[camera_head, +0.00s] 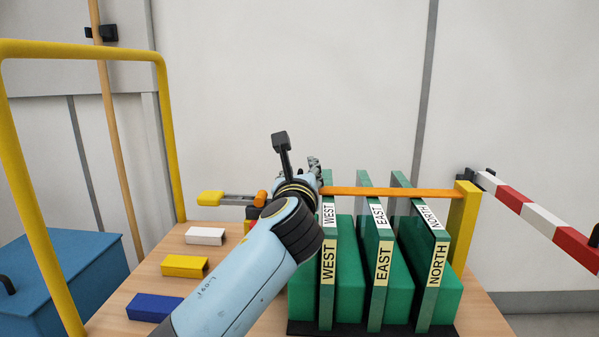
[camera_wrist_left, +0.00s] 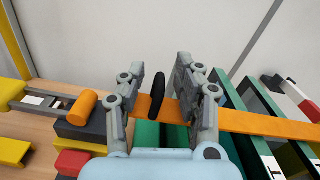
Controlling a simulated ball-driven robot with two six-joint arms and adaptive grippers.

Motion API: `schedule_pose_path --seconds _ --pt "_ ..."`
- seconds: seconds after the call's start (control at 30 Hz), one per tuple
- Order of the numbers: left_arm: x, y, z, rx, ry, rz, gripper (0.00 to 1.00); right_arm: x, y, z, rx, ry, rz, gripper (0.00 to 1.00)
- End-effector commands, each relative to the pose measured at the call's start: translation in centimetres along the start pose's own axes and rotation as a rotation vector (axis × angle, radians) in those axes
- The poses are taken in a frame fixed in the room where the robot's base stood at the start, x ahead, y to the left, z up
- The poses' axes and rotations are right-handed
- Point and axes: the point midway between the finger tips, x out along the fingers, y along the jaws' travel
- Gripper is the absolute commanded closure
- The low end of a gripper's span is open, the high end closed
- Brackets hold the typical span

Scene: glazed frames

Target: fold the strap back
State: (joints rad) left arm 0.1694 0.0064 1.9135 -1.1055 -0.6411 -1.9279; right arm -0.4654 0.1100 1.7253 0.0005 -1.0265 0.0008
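The orange strap (camera_head: 390,191) runs from a yellow post (camera_head: 463,225) at the right, across the tops of the green glazed frames labelled WEST (camera_head: 328,262), EAST (camera_head: 382,264) and NORTH (camera_head: 436,265). Its left end is hidden by my left gripper (camera_head: 314,168) in the head view. In the left wrist view the strap (camera_wrist_left: 255,122) passes between the fingers of my left gripper (camera_wrist_left: 163,80). A black upright tab (camera_wrist_left: 158,95) stands on it between the fingers, with gaps on both sides. The gripper is open. My right gripper is not in view.
Left of the frames is a latch with an orange roller (camera_wrist_left: 82,105) and yellow handle (camera_head: 210,198). White (camera_head: 205,236), yellow (camera_head: 184,266) and blue (camera_head: 153,307) blocks lie on the table. A yellow rail (camera_head: 168,140) stands left; a red-white bar (camera_head: 540,218) juts right.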

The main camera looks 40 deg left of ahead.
Motion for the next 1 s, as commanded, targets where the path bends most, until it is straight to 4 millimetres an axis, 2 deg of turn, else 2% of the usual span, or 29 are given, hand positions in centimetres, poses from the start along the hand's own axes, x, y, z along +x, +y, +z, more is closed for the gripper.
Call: schedule_pose_path --seconds 0.2,0.47,1.0 --pt "0.00 -0.01 0.02 -0.001 0.000 0.000 0.67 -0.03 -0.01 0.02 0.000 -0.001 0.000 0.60" --pt "0.00 -0.01 0.00 -0.001 0.000 0.000 1.00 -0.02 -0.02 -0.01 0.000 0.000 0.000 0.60" --pt "0.01 -0.04 0.11 0.000 0.000 -0.001 1.00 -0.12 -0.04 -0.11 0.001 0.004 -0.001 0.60"
